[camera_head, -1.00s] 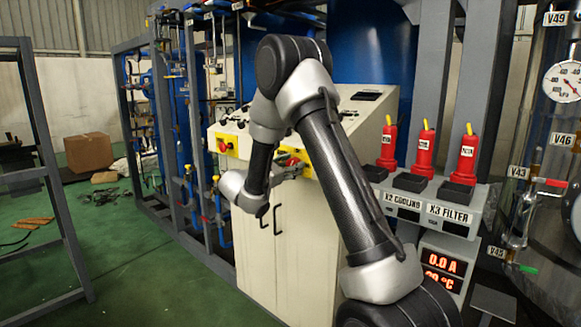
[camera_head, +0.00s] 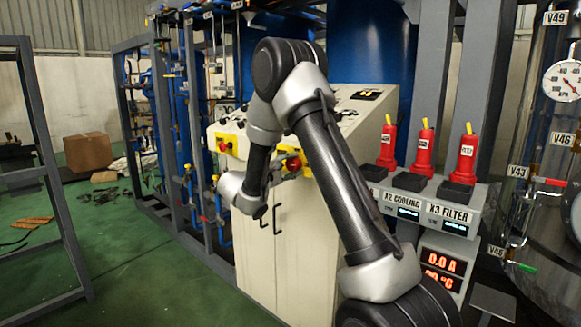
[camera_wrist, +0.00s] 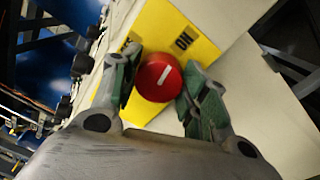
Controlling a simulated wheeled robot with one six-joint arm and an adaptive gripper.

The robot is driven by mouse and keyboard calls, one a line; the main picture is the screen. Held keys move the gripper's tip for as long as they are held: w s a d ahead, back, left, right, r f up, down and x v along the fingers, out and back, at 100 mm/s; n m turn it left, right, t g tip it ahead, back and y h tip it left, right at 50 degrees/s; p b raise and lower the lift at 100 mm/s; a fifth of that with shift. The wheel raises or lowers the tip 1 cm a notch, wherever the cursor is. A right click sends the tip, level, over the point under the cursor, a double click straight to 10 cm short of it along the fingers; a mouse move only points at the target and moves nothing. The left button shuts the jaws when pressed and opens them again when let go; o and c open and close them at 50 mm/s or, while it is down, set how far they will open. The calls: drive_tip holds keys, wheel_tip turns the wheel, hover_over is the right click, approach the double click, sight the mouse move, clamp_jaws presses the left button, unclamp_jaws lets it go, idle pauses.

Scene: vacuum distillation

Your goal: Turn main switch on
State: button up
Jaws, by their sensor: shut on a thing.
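The main switch is a red round knob (camera_head: 293,164) on a yellow plate (camera_head: 306,171) at the front of the cream control cabinet. In the wrist view the knob (camera_wrist: 157,78) has a white mark that points up and right, towards the "ON" label (camera_wrist: 183,41). Another label on the plate is partly hidden by a finger. My gripper (camera_head: 284,168) is at the knob, and in the wrist view its two fingers (camera_wrist: 160,88) stand on either side of it, shut on it.
A second red knob on a yellow plate (camera_head: 223,146) sits further left on the cabinet. A panel display (camera_head: 368,94) is lit yellow. Red pumps (camera_head: 424,152) stand to the right above lit X2 and X3 displays (camera_head: 454,228). Green floor (camera_head: 150,270) is clear at front left.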

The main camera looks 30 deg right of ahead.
drive_tip(key=shift+f+m, duration=0.1)
drive_tip(key=shift+m, duration=1.1)
drive_tip(key=o, duration=1)
drive_tip(key=shift+o, duration=0.2)
drive_tip(key=shift+a, duration=0.15)
drive_tip(key=v, duration=1.1)
drive_tip(key=shift+s+a, duration=0.2)
drive_tip(key=shift+a, duration=0.15)
drive_tip(key=shift+f, duration=0.1)
